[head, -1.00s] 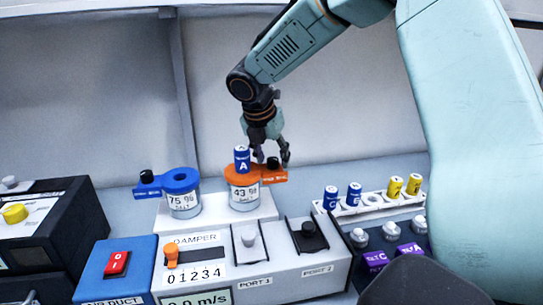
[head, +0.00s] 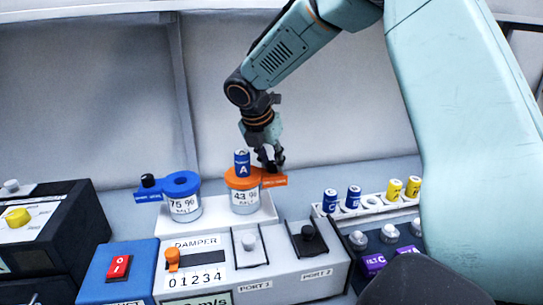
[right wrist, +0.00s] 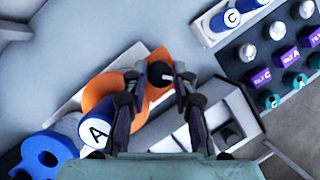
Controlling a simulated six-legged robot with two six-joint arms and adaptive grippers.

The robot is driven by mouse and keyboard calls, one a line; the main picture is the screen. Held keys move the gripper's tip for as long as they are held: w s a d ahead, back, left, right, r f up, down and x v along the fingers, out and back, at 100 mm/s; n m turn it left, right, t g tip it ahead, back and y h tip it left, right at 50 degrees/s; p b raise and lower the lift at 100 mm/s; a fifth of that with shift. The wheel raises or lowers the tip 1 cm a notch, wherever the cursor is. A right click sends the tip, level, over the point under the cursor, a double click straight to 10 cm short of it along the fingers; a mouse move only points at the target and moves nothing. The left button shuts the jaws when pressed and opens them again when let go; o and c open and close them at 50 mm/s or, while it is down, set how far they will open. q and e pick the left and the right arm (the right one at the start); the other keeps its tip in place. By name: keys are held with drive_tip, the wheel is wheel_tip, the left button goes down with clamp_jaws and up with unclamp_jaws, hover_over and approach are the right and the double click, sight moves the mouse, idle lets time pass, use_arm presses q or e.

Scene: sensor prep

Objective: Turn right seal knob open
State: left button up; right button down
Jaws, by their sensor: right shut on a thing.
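The right seal knob is a small black knob (right wrist: 160,73) on the tab of the orange lid (right wrist: 105,88). The orange lid (head: 240,181) tops the right jar (head: 244,200), marked 43 %, with a blue A cylinder (head: 242,162) standing in it. My right gripper (head: 271,166) points down over the orange tab (head: 275,179) and is shut on the knob. In the right wrist view its fingers (right wrist: 160,80) stand on either side of the knob. My left gripper is not in view.
A second jar (head: 184,207), marked 75 %, with a blue lid and its own black knob (head: 148,180) stands to the left. The damper panel (head: 195,278) is in front. A white rack (head: 338,210) with blue and yellow cylinders is at the right.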

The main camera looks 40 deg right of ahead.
drive_tip(key=m+g+p, duration=0.1)
drive_tip(key=m+p, duration=0.1)
drive_tip(key=p, duration=0.1)
drive_tip(key=m+g+p, duration=0.1)
drive_tip(key=m+p, duration=0.2)
drive_tip(key=p, duration=0.1)
drive_tip(key=m+g+p, duration=0.1)
drive_tip(key=m+p, duration=0.1)
drive_tip(key=p, duration=0.1)
drive_tip(key=shift+w+d+r+m, duration=0.1)
drive_tip(key=shift+w+r+m, duration=0.1)
drive_tip(key=shift+r+m, duration=0.1)
drive_tip(key=shift+f+m+g+p, duration=0.1)
drive_tip(key=shift+m+g+p, duration=0.2)
drive_tip(key=shift+m+p, duration=0.55)
drive_tip(key=shift+w+m+g+y+p, duration=0.1)
drive_tip(key=shift+m+g+y+p, duration=0.3)
drive_tip(key=shift+m, duration=0.55)
drive_tip(key=shift+d+f+m, duration=0.1)
drive_tip(key=shift+m, duration=0.7)
drive_tip(key=shift+w+m+g+y, duration=0.1)
drive_tip(key=shift+m+g+y, duration=0.25)
drive_tip(key=shift+m, duration=0.7)
drive_tip(key=shift+m+g+y, duration=0.15)
drive_tip(key=shift+m+y, duration=0.4)
drive_tip(key=shift+m, duration=0.5)
drive_tip(key=c, duration=1.1)
unclamp_jaws()
drive_tip(key=shift+o, duration=0.2)
